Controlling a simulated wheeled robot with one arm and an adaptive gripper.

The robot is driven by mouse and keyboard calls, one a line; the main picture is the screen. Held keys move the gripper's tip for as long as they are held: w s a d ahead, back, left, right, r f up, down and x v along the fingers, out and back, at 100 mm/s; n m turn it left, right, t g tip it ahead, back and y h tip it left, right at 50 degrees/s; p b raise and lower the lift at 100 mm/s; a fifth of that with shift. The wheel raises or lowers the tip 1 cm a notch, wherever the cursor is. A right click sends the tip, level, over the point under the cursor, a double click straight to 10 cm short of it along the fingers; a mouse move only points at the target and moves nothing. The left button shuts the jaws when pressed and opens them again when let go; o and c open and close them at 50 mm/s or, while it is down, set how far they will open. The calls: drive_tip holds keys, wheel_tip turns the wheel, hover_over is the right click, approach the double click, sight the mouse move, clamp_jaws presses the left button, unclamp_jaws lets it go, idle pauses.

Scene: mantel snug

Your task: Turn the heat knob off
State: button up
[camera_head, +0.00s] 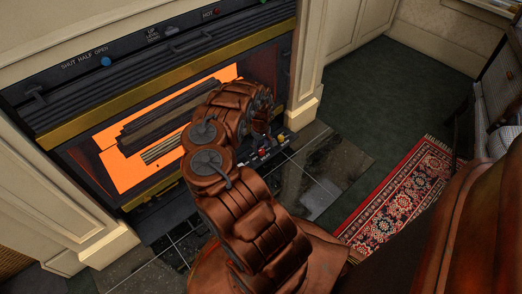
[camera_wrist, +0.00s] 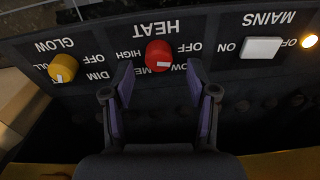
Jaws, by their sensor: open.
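The heat knob (camera_wrist: 157,50) is red and sits on the dark control panel under upside-down HEAT lettering in the wrist view. Its white mark is at the lower edge, by the MED and LOW labels; the OFF label is to its upper right. My gripper (camera_wrist: 161,80) is open and empty, its two purple-padded fingers on either side of and just below the knob in the picture. I cannot tell whether they touch it. In the head view a small red spot, seemingly the heat knob (camera_head: 263,152), shows beside my arm at the fireplace's base; my gripper there is largely hidden.
A yellow GLOW knob (camera_wrist: 63,66) is left of the heat knob, and a white MAINS switch (camera_wrist: 262,48) and lit amber lamp (camera_wrist: 309,41) are right. The fire (camera_head: 130,170) glows orange. A red patterned rug (camera_head: 400,205) lies right on open floor.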

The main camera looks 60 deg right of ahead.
sight(261, 152)
drive_tip(key=shift+d+f+b, duration=0.1)
drive_tip(key=shift+f+b, duration=0.25)
drive_tip(key=shift+f, duration=1)
clamp_jaws()
drive_tip(key=shift+s+n, duration=0.1)
drive_tip(key=shift+n, duration=0.3)
drive_tip(key=shift+n+b, duration=0.6)
drive_tip(key=shift+n, duration=0.4)
